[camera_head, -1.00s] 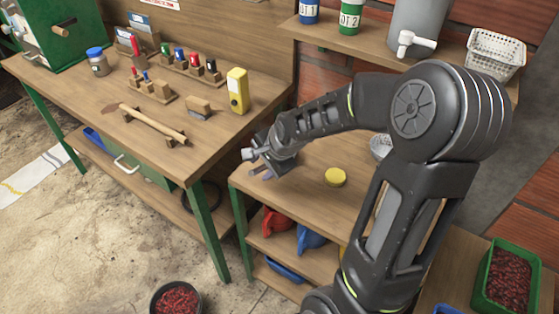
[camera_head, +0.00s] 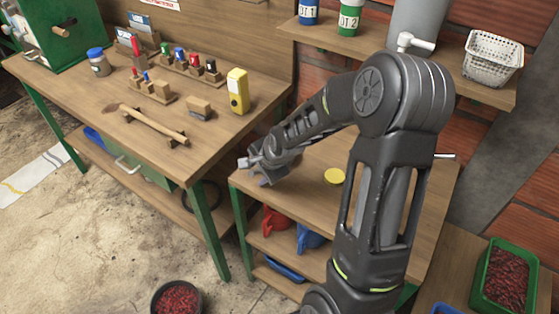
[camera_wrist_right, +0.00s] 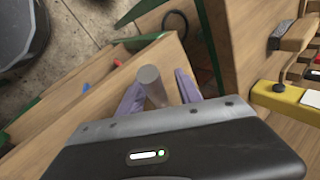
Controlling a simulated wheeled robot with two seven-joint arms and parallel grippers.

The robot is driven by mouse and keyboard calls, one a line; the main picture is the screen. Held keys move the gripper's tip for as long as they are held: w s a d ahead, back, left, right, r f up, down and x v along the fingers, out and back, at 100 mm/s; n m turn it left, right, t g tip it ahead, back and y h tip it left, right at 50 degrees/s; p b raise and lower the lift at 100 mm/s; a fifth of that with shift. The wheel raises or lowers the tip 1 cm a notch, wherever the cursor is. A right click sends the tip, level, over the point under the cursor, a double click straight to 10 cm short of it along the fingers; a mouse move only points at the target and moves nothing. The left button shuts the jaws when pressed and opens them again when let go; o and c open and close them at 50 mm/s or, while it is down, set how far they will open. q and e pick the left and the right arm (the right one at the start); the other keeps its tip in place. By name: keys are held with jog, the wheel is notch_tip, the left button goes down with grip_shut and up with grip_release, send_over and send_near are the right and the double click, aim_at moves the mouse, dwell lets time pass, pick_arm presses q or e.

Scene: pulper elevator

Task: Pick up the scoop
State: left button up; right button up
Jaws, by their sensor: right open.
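A thin pale rod end (camera_head: 445,156) shows just right of my right forearm over the lower wooden table. It looks like the scoop's handle; the rest is hidden behind my arm. My right gripper (camera_head: 256,175) is open, over the left edge of that table, left of and apart from the rod. In the right wrist view the two lavender fingers (camera_wrist_right: 158,92) stand apart. A grey cylinder (camera_wrist_right: 150,83) shows between them; I cannot tell whether it is part of my gripper. My left gripper is not in view.
A yellow round lid (camera_head: 335,176) lies on the lower table (camera_head: 300,185). The bench (camera_head: 90,125) on the left bears a yellow box (camera_head: 238,91) and a wooden-handled tool (camera_head: 150,123). A white basket (camera_head: 492,58) is on the wall shelf. A green crate of red cherries (camera_head: 507,277) stands lower right.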

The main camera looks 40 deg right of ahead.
dwell(0.4)
grip_shut()
dwell(0.6)
